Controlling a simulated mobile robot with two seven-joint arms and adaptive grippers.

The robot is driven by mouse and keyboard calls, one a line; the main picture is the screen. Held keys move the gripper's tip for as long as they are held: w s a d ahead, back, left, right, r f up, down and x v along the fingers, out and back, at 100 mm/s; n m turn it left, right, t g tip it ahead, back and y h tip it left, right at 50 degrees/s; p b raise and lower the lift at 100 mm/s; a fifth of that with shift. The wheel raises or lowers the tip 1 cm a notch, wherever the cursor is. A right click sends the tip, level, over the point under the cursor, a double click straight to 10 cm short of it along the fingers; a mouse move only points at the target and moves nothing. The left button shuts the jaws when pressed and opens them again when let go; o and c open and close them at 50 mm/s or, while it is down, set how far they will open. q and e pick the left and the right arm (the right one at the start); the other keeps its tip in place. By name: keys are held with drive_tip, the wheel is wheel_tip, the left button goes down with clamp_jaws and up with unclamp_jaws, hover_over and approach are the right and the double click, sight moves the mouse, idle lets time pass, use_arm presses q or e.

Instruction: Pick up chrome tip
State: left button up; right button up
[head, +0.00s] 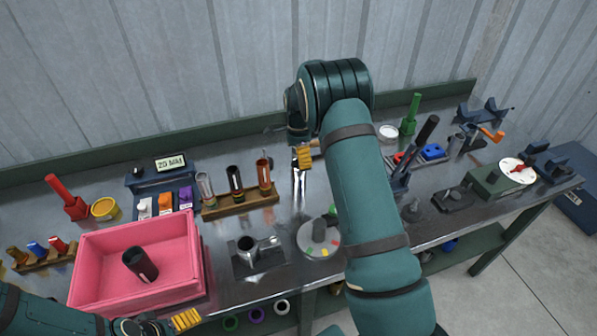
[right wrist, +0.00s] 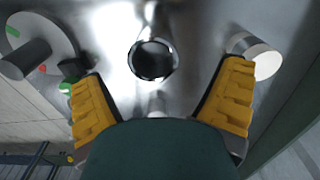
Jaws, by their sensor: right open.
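The chrome tip (right wrist: 134,62) shows in the right wrist view as a shiny round rim around a dark opening, ahead of my fingers. In the head view a bright upright chrome shape (head: 299,184) stands below the right gripper; part of it may be reflection. My right gripper (head: 303,158) points down above it. Its yellow fingers are spread on either side of the chrome rim in the right wrist view, and nothing is held. My left gripper (head: 168,324) is at the lower left edge, partly cut off, and its opening is unclear.
A pink bin (head: 190,245) holding a dark cylinder stands at left. A wooden rack (head: 240,203) with several tubes is left of the right gripper. A round grey disc (head: 311,249) with coloured marks lies in front. A pale-topped cylinder (right wrist: 264,60) is near one right fingertip.

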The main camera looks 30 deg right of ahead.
sight(299, 176)
drive_tip(key=shift+s+a+f, duration=0.1)
drive_tip(key=shift+s+f, duration=0.05)
drive_tip(key=shift+f, duration=1.2)
drive_tip(key=shift+s+a+f, duration=0.1)
drive_tip(key=shift+s+f, duration=0.05)
drive_tip(key=shift+f, duration=1.15)
drive_tip(key=c, duration=1.2)
